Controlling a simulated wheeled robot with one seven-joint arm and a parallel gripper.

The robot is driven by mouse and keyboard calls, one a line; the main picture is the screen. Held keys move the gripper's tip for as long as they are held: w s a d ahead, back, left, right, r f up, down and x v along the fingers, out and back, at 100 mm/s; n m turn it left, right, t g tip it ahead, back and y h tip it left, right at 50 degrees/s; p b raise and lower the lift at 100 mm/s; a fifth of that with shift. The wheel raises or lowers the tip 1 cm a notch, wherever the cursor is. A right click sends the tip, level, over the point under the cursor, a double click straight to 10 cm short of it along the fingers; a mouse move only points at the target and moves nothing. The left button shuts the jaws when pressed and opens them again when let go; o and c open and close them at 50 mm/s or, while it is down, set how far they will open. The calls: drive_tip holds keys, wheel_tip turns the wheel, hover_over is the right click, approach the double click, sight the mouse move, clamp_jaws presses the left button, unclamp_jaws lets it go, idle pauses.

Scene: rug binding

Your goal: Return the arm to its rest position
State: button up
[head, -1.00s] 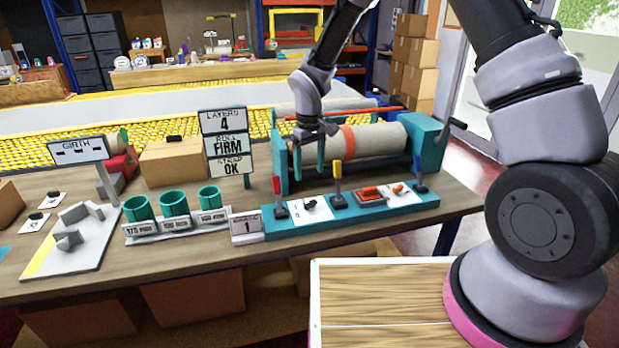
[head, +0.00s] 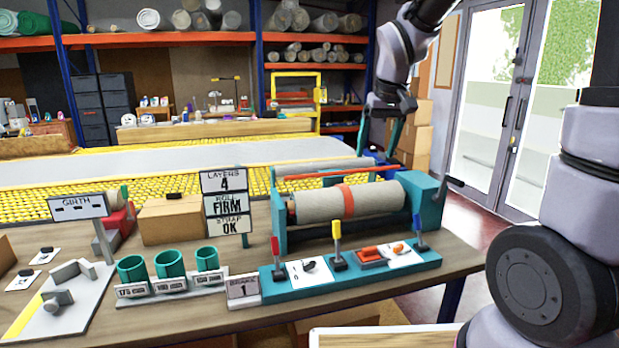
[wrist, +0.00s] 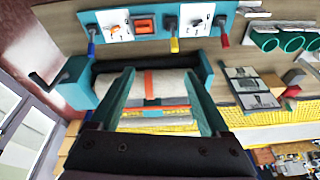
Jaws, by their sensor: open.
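My gripper (head: 392,135) is raised above and behind the right end of the roll stand, with its two teal fingers pointing down. In the wrist view my gripper (wrist: 165,95) has its fingers well apart with nothing between them. The teal stand (head: 432,203) holds a beige roll (head: 380,199) with an orange strap (head: 347,200) around it. The roll also shows in the wrist view (wrist: 172,82), beyond the fingers and apart from them. The sign (head: 226,203) beside the stand reads layers 4, roll firm, strap ok.
The wooden table (head: 190,318) carries teal cups (head: 170,264), a girth gauge (head: 75,300), a cardboard box (head: 170,218) and a teal panel with levers (head: 338,262). A yellow-edged conveyor (head: 150,165) runs behind. Shelves, stacked boxes (head: 415,135) and glass doors stand farther back.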

drive_tip(key=s+d+r+m+t, duration=0.2)
drive_tip(key=s+d+r, duration=0.2)
drive_tip(key=s, duration=0.4)
drive_tip(key=s+d+r+m+t+y, duration=0.1)
drive_tip(key=s+d+r+m+t, duration=0.1)
drive_tip(key=s+d+r, duration=0.3)
drive_tip(key=s+r+m, duration=0.1)
drive_tip(key=s, duration=0.1)
drive_tip(key=shift+s+d+m, duration=0.15)
drive_tip(key=shift+s+m, duration=0.15)
drive_tip(key=shift+s, duration=0.05)
